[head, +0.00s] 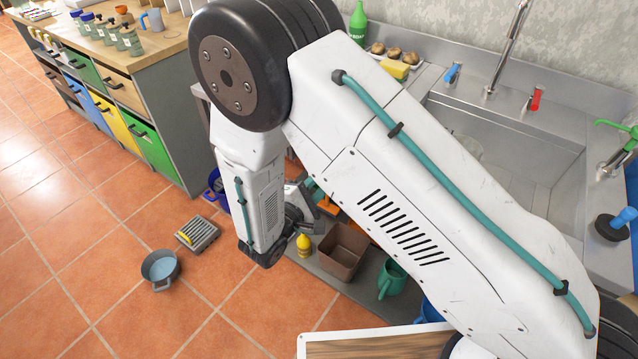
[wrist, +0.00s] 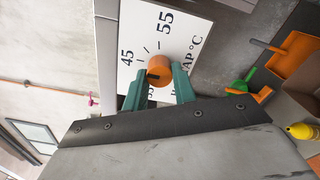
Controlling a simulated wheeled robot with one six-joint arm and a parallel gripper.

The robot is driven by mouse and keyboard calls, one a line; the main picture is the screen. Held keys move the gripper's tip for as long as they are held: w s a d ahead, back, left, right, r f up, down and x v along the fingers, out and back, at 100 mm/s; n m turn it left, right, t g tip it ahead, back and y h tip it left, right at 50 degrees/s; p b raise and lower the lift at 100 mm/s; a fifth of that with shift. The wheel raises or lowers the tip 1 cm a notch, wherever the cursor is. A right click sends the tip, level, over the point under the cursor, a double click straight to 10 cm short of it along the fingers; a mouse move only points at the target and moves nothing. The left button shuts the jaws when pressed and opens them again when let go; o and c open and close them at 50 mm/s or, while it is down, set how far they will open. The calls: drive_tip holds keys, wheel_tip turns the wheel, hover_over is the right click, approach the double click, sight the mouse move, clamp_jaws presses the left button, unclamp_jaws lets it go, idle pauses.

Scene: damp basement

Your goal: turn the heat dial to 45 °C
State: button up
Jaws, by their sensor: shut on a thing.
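The heat dial is an orange knob (wrist: 159,69) on a white plate (wrist: 189,22) in the wrist view. The plate, seen turned, carries 45 at the left, 55 at the top, a partly hidden number below that looks like 35, and "°C" lettering at the right. A dark mark on the knob faces the lower left, roughly between 45 and the lower number; its exact reading is unclear. My gripper (wrist: 160,72) has its teal fingers on both sides of the knob, shut on it. In the head view my arm hides the dial.
An orange dustpan-like thing (wrist: 294,55) and a yellow bottle (wrist: 302,131) lie right of the plate. In the head view, a brown bin (head: 343,252) and green watering can (head: 391,279) stand under the sink (head: 520,145). A pot (head: 160,269) sits on the open tiled floor.

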drive_tip(key=o, duration=1)
drive_tip(key=v, duration=0.8)
